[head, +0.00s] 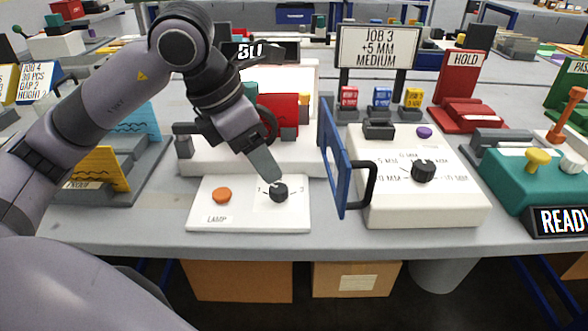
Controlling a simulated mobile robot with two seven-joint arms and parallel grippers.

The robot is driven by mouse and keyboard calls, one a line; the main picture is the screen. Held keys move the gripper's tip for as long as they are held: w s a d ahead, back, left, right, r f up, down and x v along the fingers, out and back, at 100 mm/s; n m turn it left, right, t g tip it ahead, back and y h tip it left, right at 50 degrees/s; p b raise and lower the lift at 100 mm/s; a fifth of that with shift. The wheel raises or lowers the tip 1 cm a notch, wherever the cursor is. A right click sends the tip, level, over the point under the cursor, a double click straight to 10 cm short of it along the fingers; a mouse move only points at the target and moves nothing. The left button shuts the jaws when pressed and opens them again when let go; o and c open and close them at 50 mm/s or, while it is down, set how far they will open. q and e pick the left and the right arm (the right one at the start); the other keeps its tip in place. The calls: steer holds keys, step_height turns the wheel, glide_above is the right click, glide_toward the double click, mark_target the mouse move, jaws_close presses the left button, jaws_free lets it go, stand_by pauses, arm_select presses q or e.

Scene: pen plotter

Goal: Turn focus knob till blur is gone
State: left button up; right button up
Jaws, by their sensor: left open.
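A black knob (279,192) stands on the white LAMP panel (207,220), between the marks 1 and 3. My left gripper (270,175) reaches down to it from the upper left. Its grey finger ends at or just above the knob's back edge; I cannot tell whether it touches. The gripper is open. A dark display (248,52) behind my arm shows the letters "BLU", and the rest is hidden. Another black knob (423,171) sits on the white box to the right, with mm marks around it. No label reading focus is legible. My right gripper is not in view.
An orange button (222,195) is left of the knob. A blue door-like panel with a black handle (366,184) stands upright just right of the LAMP panel. A teal box (508,179) and a READY display (560,221) are farther right. The table's front edge (330,241) is near.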

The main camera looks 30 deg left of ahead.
mark_target(280, 187)
arm_select(q)
steer(key=b+x, duration=0.1)
steer(key=x, duration=0.6)
steer(key=shift+w, duration=0.1)
steer(key=c, duration=1)
